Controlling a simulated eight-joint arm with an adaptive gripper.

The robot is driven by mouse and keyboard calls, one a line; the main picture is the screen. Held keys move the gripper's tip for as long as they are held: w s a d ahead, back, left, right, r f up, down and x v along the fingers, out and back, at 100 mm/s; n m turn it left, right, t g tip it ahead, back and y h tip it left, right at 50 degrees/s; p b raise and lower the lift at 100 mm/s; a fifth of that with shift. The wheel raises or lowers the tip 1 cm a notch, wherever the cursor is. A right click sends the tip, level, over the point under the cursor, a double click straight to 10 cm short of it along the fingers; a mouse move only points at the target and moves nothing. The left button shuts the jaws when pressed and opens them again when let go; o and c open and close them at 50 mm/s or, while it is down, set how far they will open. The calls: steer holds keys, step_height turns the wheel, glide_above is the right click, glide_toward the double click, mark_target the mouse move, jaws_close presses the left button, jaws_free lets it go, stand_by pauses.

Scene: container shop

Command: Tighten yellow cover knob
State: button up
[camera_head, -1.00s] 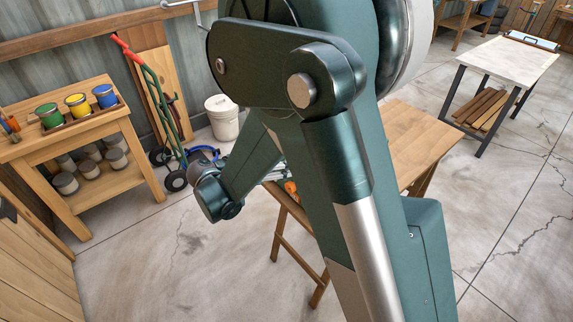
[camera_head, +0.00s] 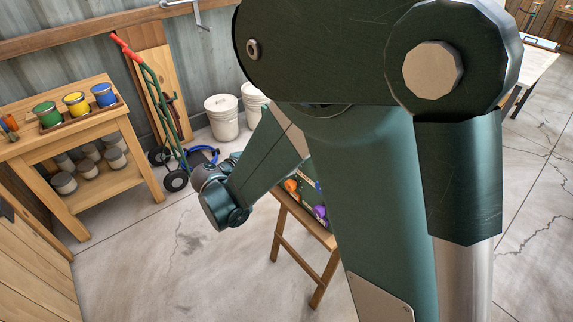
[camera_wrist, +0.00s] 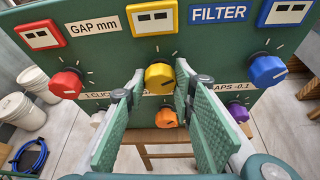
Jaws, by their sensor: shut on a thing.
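In the wrist view, a yellow knob (camera_wrist: 159,78) sits on a dark green panel (camera_wrist: 100,66), below a yellow-framed plate (camera_wrist: 152,18). My gripper (camera_wrist: 161,82) has one green-padded finger on each side of this knob and is shut on it. The pads hide parts of the knob's sides. An orange knob (camera_wrist: 166,118) shows lower down between the fingers. In the head view, the fingers and the yellow knob are hidden behind my arm; only a small part of the panel shows, with an orange knob (camera_head: 291,186).
A red knob (camera_wrist: 67,84) is left of my gripper and a blue knob (camera_wrist: 267,70) is right. White buckets (camera_wrist: 33,80) and a coiled blue hose (camera_wrist: 29,156) stand on the floor at left.

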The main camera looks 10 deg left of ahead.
steer(key=shift+s+d+f+m+t+y+b, duration=0.1)
steer(key=shift+m+t+y+b, duration=0.35)
steer(key=shift+m+t+b, duration=0.85)
steer(key=shift+s+d+f+m+t+y+b, duration=0.1)
steer(key=shift+m+t+y+b, duration=0.35)
steer(key=shift+m+b, duration=1.5)
steer(key=shift+f+m+t+y+b, duration=0.1)
steer(key=shift+m+t+y+b, duration=0.3)
steer(key=shift+m+t+b, duration=1.15)
steer(key=shift+m+g, duration=0.5)
steer(key=o, duration=0.9)
steer(key=shift+s+a+r, duration=0.1)
steer(key=shift+s, duration=0.05)
steer(key=shift+v, duration=5.85)
